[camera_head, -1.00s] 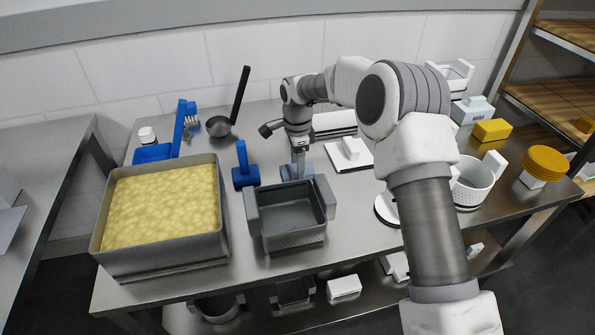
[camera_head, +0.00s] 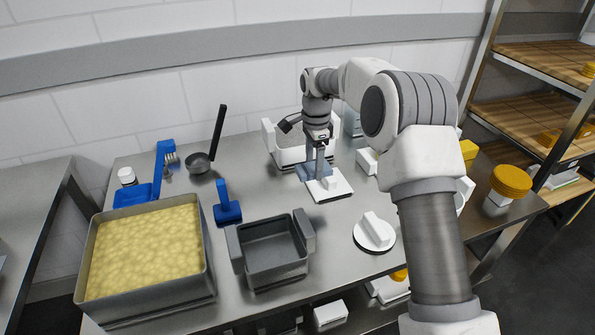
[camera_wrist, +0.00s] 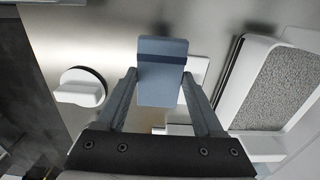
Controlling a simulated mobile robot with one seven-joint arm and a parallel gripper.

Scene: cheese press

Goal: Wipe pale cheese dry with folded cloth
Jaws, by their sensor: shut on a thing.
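My gripper (camera_head: 320,158) is shut on the folded cloth (camera_head: 308,172), a flat blue-grey pad. In the wrist view the cloth (camera_wrist: 162,85) sits between the two fingers of my gripper (camera_wrist: 160,80). The cloth is over or beside a white square lid with a handle (camera_head: 333,188); I cannot tell whether they touch. I cannot single out the pale cheese with certainty. A yellow block (camera_head: 468,150) shows partly behind my arm, and a deep-yellow round wheel (camera_head: 511,181) stands at the right end of the table.
A vat of yellow curd (camera_head: 210,268) and a grey mould with side grips (camera_head: 304,262) stand at the front. A round white lid (camera_head: 375,234) lies right of the mould. A white draining tray (camera_head: 267,135) is behind my gripper. A blue tool (camera_head: 227,208) stands at left centre.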

